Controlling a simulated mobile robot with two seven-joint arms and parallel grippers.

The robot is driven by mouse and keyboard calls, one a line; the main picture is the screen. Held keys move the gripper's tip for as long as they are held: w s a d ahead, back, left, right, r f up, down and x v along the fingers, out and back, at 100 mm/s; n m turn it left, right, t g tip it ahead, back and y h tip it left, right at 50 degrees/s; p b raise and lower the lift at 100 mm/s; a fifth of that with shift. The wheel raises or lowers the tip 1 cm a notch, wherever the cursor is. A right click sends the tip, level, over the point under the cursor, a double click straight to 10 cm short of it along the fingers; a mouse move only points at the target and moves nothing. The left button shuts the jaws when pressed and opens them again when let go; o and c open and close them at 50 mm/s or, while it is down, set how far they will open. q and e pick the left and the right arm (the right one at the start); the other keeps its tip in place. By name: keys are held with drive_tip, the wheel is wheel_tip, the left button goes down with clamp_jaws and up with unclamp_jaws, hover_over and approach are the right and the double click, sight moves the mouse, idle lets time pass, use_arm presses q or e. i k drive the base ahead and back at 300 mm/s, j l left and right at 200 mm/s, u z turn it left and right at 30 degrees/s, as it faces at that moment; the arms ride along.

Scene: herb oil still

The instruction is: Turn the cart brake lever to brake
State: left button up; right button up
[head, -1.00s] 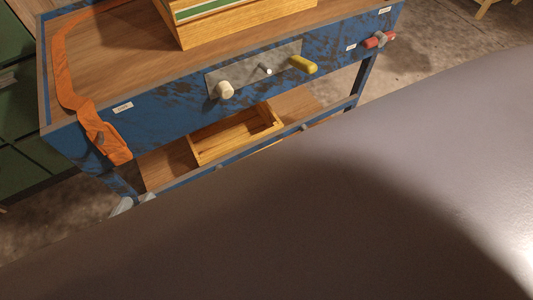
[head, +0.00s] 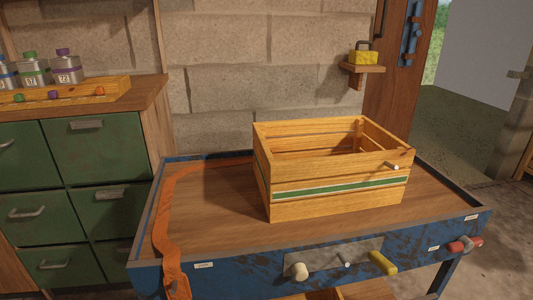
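A blue, worn cart (head: 230,275) with a wooden top stands in front of me. At the right end of its front side is a red handle (head: 465,245) on a grey pivot, lying roughly sideways. Small white labels sit near it, one to its left (head: 433,248) and one above right (head: 471,217); their text is too small to read. A metal plate (head: 330,262) on the front carries a cream knob (head: 300,271), a small pin and a yellow grip (head: 382,263). I cannot tell for certain which handle is the brake lever. Neither gripper is in view.
A wooden crate (head: 330,205) with a green stripe stands on the cart top. An orange strap (head: 166,235) hangs over the left side. Green drawers (head: 95,140) stand left, a stone wall (head: 230,60) behind. Floor at right (head: 500,265) is clear.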

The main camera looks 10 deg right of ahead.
sight(464, 244)
drive_tip(key=k+l, duration=0.3)
drive_tip(key=k, duration=0.15)
drive_tip(key=k+l, duration=0.35)
drive_tip(key=k, duration=0.1)
